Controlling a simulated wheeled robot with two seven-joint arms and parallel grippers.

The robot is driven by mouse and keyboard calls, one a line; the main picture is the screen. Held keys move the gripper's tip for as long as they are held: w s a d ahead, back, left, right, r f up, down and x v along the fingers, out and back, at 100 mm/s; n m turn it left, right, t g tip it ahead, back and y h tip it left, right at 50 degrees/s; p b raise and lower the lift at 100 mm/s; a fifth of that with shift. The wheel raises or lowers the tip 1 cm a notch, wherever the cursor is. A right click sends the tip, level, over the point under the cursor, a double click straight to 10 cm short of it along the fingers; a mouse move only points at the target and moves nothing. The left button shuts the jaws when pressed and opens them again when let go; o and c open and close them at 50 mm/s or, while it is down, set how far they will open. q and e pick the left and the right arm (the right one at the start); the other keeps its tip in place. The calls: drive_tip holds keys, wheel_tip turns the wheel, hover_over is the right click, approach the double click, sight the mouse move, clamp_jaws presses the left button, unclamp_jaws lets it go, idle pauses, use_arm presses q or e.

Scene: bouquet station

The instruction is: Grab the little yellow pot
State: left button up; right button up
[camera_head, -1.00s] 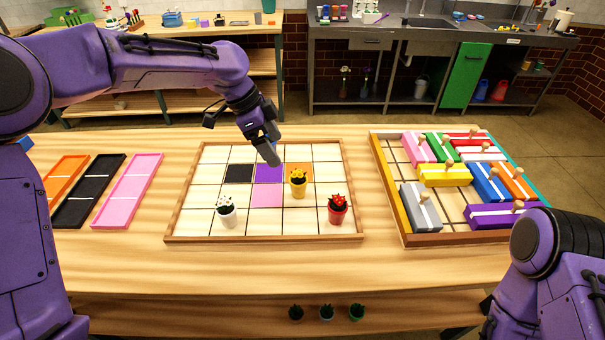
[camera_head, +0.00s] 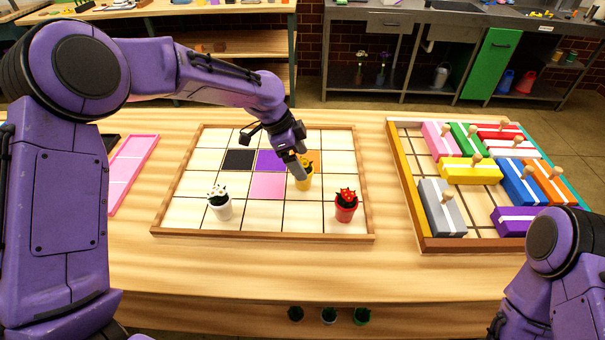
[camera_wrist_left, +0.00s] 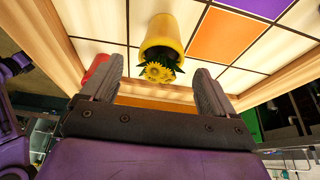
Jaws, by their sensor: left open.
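The little yellow pot (camera_head: 305,182) with yellow flowers stands upright on the gridded board, right of the pink square. In the left wrist view the yellow pot (camera_wrist_left: 166,35) and its flowers lie ahead between the two fingers. My left gripper (camera_head: 299,172) is open just above and beside the pot, partly covering it. In the left wrist view the left gripper (camera_wrist_left: 155,90) shows its fingers apart with nothing held. Whether a finger touches the pot cannot be told. My right arm shows at the lower right, but its gripper is out of view.
A white pot (camera_head: 220,204) and a red pot (camera_head: 346,207) stand on the board's front row. The wooden board (camera_head: 262,236) has a raised rim. A tray of coloured blocks (camera_head: 470,243) is to the right. A pink tray (camera_head: 133,165) lies left. The table front is clear.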

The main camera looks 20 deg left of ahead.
use_arm(q)
drive_tip(key=shift+x, duration=1.35)
drive_tip(key=c, duration=1.2)
drive_tip(key=shift+c, duration=1.1)
drive_tip(key=shift+w+r, duration=0.1)
drive_tip(key=shift+r, duration=0.05)
